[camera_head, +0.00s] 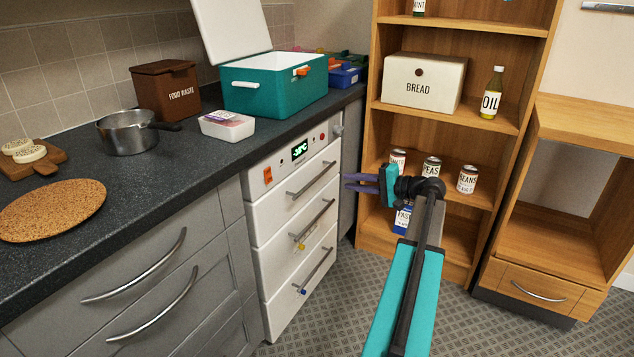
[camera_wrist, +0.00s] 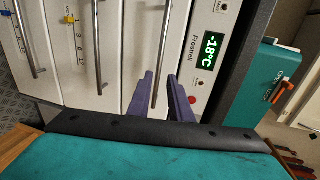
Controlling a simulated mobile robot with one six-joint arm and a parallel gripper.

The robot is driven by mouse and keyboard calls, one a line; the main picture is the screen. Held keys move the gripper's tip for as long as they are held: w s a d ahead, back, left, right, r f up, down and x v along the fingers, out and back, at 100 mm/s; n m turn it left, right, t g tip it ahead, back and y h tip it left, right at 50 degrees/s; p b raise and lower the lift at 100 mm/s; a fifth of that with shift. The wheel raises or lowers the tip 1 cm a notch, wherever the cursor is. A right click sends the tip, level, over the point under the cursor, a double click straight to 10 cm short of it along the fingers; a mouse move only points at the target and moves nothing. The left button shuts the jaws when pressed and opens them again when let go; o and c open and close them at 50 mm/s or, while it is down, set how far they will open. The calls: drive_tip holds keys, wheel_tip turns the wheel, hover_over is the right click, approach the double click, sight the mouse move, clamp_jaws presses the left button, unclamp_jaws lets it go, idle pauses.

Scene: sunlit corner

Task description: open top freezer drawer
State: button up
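The white freezer stands under the counter with three drawers, all looking shut. Its top drawer (camera_head: 303,190) lies just below the panel with the green -18°C display (camera_head: 299,149). The top drawer's metal bar handle (camera_head: 312,179) shows upright in the turned wrist view (camera_wrist: 164,40), left of the display (camera_wrist: 209,51). My gripper (camera_head: 346,182) is open and empty, its purple fingers pointing at the freezer, to the right of the handle in the head view. In the wrist view the fingers (camera_wrist: 161,74) appear on either side of the handle's line; contact cannot be seen.
The dark counter (camera_head: 160,215) overhangs the freezer. A wooden shelf (camera_head: 440,117) with a bread box (camera_head: 423,95) and cans stands behind my arm. Patterned floor before the freezer is free.

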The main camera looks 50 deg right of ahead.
sight(317, 178)
drive_tip(key=shift+w, duration=0.1)
idle(0.3)
drive_tip(key=b+x, duration=0.2)
drive_tip(key=x, duration=1.1)
drive_tip(key=shift+w+a+f+b, duration=0.1)
drive_tip(key=shift+w+f+b, duration=0.05)
drive_tip(key=shift+w+b, duration=0.15)
clamp_jaws()
